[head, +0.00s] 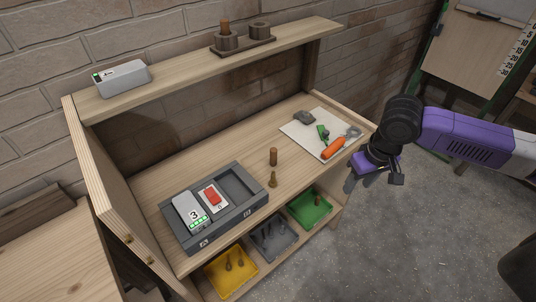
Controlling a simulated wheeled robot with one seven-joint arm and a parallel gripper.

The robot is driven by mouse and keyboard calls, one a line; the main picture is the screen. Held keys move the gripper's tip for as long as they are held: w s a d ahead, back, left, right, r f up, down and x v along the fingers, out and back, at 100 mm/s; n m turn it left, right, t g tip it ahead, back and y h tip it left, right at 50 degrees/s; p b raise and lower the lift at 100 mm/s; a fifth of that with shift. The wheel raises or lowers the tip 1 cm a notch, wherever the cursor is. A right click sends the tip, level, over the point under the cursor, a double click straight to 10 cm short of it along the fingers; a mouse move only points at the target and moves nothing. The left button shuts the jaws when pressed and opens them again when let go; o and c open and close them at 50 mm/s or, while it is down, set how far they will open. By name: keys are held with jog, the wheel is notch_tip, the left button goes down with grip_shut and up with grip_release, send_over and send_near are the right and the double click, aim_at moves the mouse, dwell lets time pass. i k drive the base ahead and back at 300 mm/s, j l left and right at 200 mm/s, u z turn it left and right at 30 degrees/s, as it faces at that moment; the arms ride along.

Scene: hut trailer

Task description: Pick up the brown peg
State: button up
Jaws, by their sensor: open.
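A brown peg (273,157) stands upright on the wooden workbench, near its middle. A tan, pawn-like piece (272,180) stands just in front of it, apart from it. A similar brown peg (225,27) shows upright at a dark holder (243,42) on the upper shelf. My gripper (369,182) is open and empty. It is off the right end of the bench, to the right of the standing peg and well apart from it, pointing down over the floor.
A grey tray (230,232) with two devices sits front left of the peg. A white sheet (300,131) with an orange-handled tool (333,149) lies at right. Yellow (218,286), grey (258,252) and green (322,216) bins sit below the bench top. The upper shelf (175,75) overhangs the back.

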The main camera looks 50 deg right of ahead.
aim_at(274, 150)
jog(key=i, duration=0.9)
